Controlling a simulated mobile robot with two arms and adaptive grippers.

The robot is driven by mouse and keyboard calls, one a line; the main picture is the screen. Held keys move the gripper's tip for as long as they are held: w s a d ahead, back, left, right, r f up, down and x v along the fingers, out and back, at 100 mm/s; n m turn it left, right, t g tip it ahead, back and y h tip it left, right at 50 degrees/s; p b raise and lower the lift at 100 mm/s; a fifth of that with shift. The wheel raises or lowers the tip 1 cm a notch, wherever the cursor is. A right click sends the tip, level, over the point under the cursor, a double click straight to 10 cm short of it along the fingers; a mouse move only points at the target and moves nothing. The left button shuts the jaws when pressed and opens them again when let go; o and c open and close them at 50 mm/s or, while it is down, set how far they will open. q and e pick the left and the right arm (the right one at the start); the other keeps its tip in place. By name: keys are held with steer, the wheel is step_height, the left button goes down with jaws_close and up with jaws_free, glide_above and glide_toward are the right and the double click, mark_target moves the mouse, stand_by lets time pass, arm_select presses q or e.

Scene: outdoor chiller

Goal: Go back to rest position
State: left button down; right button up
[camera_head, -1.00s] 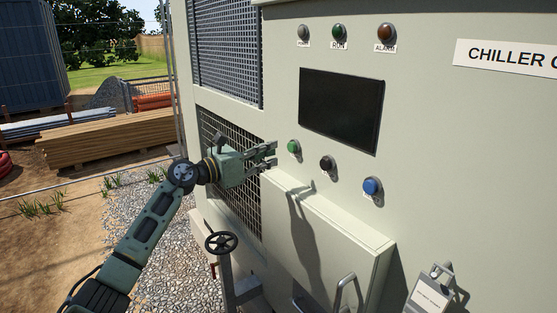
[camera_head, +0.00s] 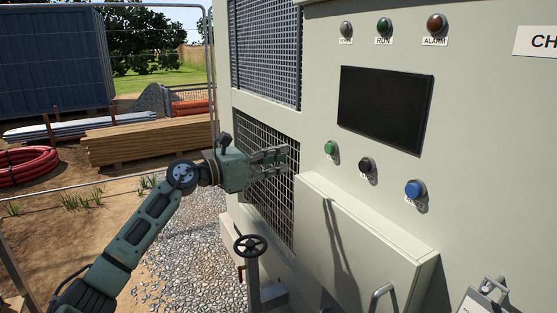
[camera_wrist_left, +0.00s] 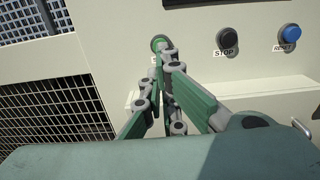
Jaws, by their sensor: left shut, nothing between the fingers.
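My left gripper (camera_head: 286,158) is raised in front of the chiller's panel, left of the green button (camera_head: 330,148) in the head view. Its fingers are shut and hold nothing. In the left wrist view the closed fingertips (camera_wrist_left: 162,52) overlap the lower part of the green button (camera_wrist_left: 158,41). I cannot tell from these views how much gap lies between them. The black STOP button (camera_head: 365,165) and the blue RESET button (camera_head: 415,189) sit to the right. My right gripper is not in view.
A cream box (camera_head: 365,235) juts out below the buttons, with a metal handle (camera_head: 382,296). A black handwheel (camera_head: 250,246) stands at lower left of it. A dark screen (camera_head: 385,108) is above. Gravel (camera_head: 190,250) and open dirt lie left, with a wire fence behind.

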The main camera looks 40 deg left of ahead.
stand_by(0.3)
